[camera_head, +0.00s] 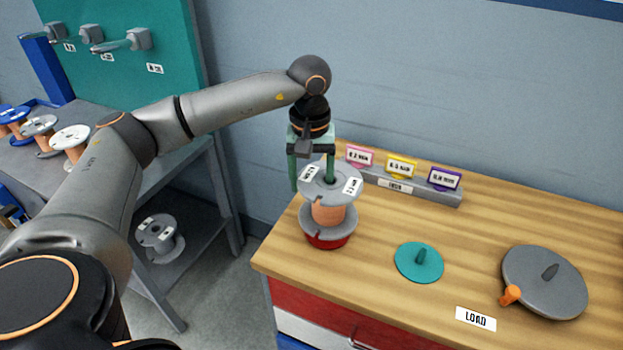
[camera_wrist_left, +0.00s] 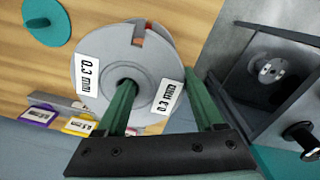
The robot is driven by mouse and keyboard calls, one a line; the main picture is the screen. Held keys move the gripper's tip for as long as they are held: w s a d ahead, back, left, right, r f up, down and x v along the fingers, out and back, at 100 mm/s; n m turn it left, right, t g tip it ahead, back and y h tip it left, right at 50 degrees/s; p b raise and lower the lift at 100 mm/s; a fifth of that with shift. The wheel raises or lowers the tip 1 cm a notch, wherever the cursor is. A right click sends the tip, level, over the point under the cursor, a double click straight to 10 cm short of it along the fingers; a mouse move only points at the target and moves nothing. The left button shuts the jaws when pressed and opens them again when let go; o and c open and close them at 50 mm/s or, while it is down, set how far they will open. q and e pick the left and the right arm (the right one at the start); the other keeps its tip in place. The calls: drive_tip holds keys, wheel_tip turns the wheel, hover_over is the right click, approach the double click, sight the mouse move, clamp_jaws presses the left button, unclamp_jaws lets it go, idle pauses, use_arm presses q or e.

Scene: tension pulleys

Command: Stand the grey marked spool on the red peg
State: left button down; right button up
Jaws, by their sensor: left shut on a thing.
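The grey spool (camera_head: 344,178) has orange winding and white labels on its top flange. It is upright at the left end of the wooden bench, directly above the red base (camera_head: 327,240). The labels read 0.3 mm in the left wrist view, where its top flange (camera_wrist_left: 150,62) fills the middle. My left gripper (camera_head: 312,176) is shut on the spool, with one finger in the centre hole and the other outside the flange rim. The red peg is hidden by the spool. I cannot tell whether the lower flange rests fully on the base. My right gripper is out of view.
A teal disc with a short peg (camera_head: 420,262) and a grey disc with an orange knob (camera_head: 545,282) lie to the right. A rack of coloured cards (camera_head: 400,182) stands behind. Another grey spool (camera_head: 160,238) is on the low shelf at left.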

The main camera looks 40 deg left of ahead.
sight(312, 212)
use_arm(q)
drive_tip(key=shift+f, duration=0.1)
drive_tip(key=shift+f+b, duration=1)
drive_tip(key=shift+f, duration=0.35)
drive_tip(key=shift+f, duration=0.2)
drive_tip(key=shift+f+b, duration=0.6)
drive_tip(key=shift+f, duration=0.1)
drive_tip(key=shift+f, duration=0.1)
idle(0.4)
unclamp_jaws()
drive_tip(key=shift+f, duration=0.1)
